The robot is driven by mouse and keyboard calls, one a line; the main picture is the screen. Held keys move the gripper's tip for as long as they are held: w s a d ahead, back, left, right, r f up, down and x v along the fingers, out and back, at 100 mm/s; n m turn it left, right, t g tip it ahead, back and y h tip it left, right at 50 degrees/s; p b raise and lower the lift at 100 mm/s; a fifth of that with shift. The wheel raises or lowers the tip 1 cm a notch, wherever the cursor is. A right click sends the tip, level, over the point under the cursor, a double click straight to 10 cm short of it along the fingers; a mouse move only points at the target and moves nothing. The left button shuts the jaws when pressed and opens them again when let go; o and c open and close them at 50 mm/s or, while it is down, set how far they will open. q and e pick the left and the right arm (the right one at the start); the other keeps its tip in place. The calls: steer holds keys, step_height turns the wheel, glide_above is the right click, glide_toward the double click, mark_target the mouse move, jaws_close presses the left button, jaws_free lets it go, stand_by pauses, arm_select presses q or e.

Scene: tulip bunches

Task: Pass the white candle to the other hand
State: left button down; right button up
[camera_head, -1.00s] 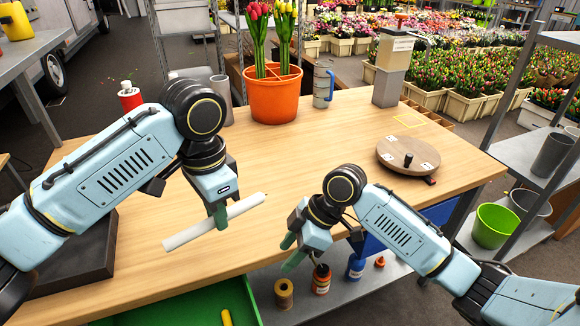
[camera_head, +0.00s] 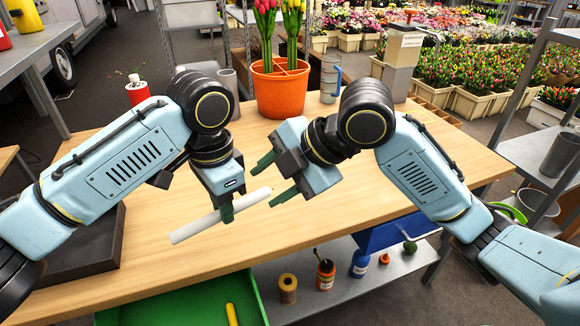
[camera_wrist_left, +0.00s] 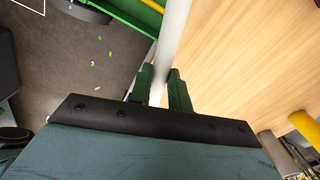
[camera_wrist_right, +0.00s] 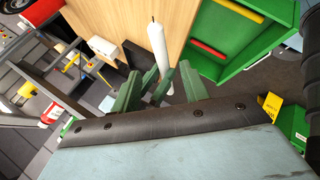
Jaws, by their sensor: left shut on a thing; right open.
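The white candle (camera_head: 195,228) is a slim stick, held slanting above the front of the wooden table, with its wick end up and to the right. The candle also shows between the left fingers in the left wrist view (camera_wrist_left: 174,35). My right gripper (camera_head: 271,182) is open, its fingers pointing left by the wick end. In the right wrist view the candle (camera_wrist_right: 157,45) appears in line with the gap between the right fingers; whether they surround it is unclear.
An orange pot (camera_head: 280,97) of tulips, a grey mug with a blue handle (camera_head: 330,80) and a red can (camera_head: 137,92) stand at the back. A dark tray (camera_head: 85,255) lies at left. A green drawer (camera_head: 180,305) is below the front edge.

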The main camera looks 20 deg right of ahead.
mark_target(249, 199)
steer(key=x, duration=0.6)
steer(key=c, duration=1)
arm_select(q)
steer(key=c, duration=1.2)
jaws_free()
steer(key=shift+c, duration=0.2)
